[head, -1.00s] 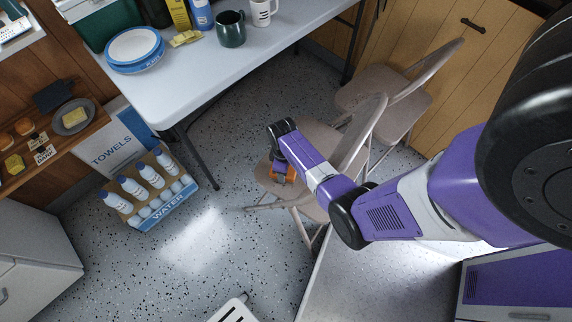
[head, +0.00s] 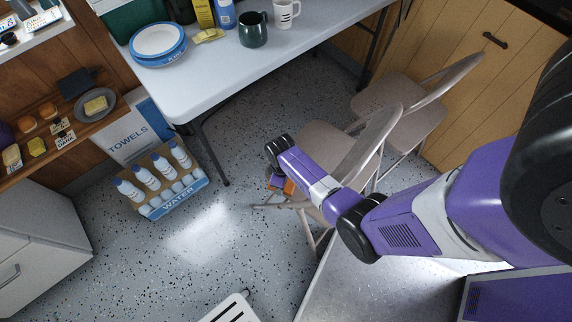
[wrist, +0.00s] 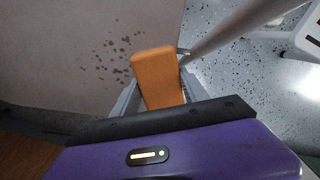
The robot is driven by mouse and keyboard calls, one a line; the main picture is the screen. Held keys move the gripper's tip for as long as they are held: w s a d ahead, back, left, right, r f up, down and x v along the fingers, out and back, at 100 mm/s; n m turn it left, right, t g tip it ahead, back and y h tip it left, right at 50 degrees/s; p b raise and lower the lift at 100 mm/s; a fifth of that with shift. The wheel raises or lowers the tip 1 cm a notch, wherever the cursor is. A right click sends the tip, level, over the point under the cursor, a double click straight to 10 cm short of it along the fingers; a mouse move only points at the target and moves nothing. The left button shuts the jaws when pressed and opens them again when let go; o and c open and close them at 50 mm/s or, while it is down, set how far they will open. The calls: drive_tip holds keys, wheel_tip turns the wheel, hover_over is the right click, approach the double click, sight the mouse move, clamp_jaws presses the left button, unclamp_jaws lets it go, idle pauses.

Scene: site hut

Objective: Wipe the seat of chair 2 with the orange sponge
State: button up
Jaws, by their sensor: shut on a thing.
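The orange sponge (wrist: 158,78) is held between the fingers of my gripper (wrist: 160,95) in the wrist view. It also shows in the head view (head: 289,187), partly hidden by my arm. The nearer beige folding chair (head: 372,148) stands unfolded, with my gripper (head: 281,184) at the left front edge of its seat. The seat (wrist: 65,50) fills the left of the wrist view and bears a patch of dark specks (wrist: 112,68). I cannot tell whether the sponge touches the seat. No chair number is readable.
A second folding chair (head: 400,105) stands close behind, by the wooden cabinet. The table (head: 205,88) holds plates and mugs. A box of water bottles (head: 165,185) stands on the floor at left. A white slotted object (head: 235,308) lies at the bottom. Speckled floor between is clear.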

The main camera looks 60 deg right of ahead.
drive_tip(key=shift+w+a, duration=1.2)
drive_tip(key=shift+a, duration=0.5)
drive_tip(key=shift+s+d, duration=0.2)
drive_tip(key=shift+d, duration=0.55)
drive_tip(key=shift+s+d, duration=0.25)
drive_tip(key=shift+d, duration=0.45)
drive_tip(key=shift+s+d, duration=0.2)
drive_tip(key=shift+d, duration=0.55)
drive_tip(key=shift+s+d, duration=0.15)
drive_tip(key=shift+d, duration=0.5)
drive_tip(key=shift+s+d, duration=0.15)
drive_tip(key=shift+d, duration=0.45)
drive_tip(key=shift+s+d+f+b, duration=0.1)
drive_tip(key=shift+s+d+b, duration=0.2)
drive_tip(key=shift+d, duration=0.45)
drive_tip(key=shift+s+d+f+b, duration=0.15)
drive_tip(key=shift+d+b, duration=0.2)
drive_tip(key=shift+d, duration=0.4)
drive_tip(key=shift+s+d+r+b, duration=0.1)
drive_tip(key=shift+s+d+b, duration=0.15)
drive_tip(key=shift+d, duration=0.65)
drive_tip(key=shift+s+d+r+b, duration=0.1)
drive_tip(key=shift+s+d, duration=0.25)
drive_tip(key=shift+d, duration=0.55)
drive_tip(key=shift+r, duration=0.1)
wheel_tip(320, 180, up, 6)
drive_tip(key=p, duration=0.5)
drive_tip(key=shift+w+p, duration=0.1)
drive_tip(key=shift+p, duration=0.3)
